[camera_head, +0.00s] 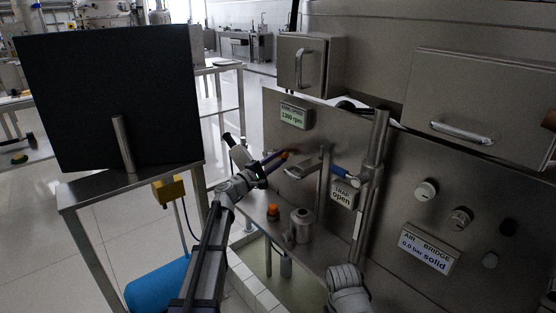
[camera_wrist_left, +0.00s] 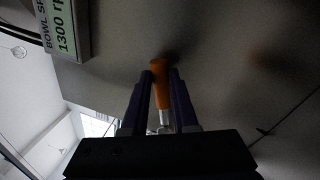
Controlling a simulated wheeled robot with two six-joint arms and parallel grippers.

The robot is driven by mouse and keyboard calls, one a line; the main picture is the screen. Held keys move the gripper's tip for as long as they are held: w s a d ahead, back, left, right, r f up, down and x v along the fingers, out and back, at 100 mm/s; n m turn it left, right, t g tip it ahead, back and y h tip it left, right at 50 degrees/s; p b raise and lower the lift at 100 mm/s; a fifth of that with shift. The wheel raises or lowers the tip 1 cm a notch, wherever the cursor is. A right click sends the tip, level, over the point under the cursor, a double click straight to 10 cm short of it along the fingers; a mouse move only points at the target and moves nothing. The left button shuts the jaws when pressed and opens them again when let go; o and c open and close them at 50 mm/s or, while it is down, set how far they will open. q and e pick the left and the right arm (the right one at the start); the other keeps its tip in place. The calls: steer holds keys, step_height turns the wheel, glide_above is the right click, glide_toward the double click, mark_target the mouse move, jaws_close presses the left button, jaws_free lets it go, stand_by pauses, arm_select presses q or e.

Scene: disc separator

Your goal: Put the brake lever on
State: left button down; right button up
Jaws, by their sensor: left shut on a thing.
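The brake lever's orange grip (camera_wrist_left: 160,85) sits between the two dark fingers of my left gripper (camera_wrist_left: 160,98) in the left wrist view, with a short metal rod below it. In the head view the left gripper (camera_head: 272,163) reaches up and right to the steel panel, and the orange tip (camera_head: 284,155) shows at its fingertips. It is shut on the grip. The lever's pivot and mounting are hidden. A display (camera_head: 293,115) above reads bowl speed, about 1300 rpm. My right gripper is not in view.
Right of the gripper are a steel pipe (camera_head: 373,180), a blue-handled lever (camera_head: 345,176) and a sign reading "TRAP open" (camera_head: 342,193). A steel cylinder (camera_head: 302,226) and an orange knob (camera_head: 273,211) stand below. A black panel (camera_head: 110,97) stands at left.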

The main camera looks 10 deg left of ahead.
arm_select(q)
steer(key=shift+s, duration=0.1)
steer(key=c, duration=0.7)
jaws_free()
steer(key=b+v, duration=0.1)
steer(key=v, duration=0.6)
steer(key=shift+s+a+f, duration=0.15)
steer(key=shift+s+a, duration=0.1)
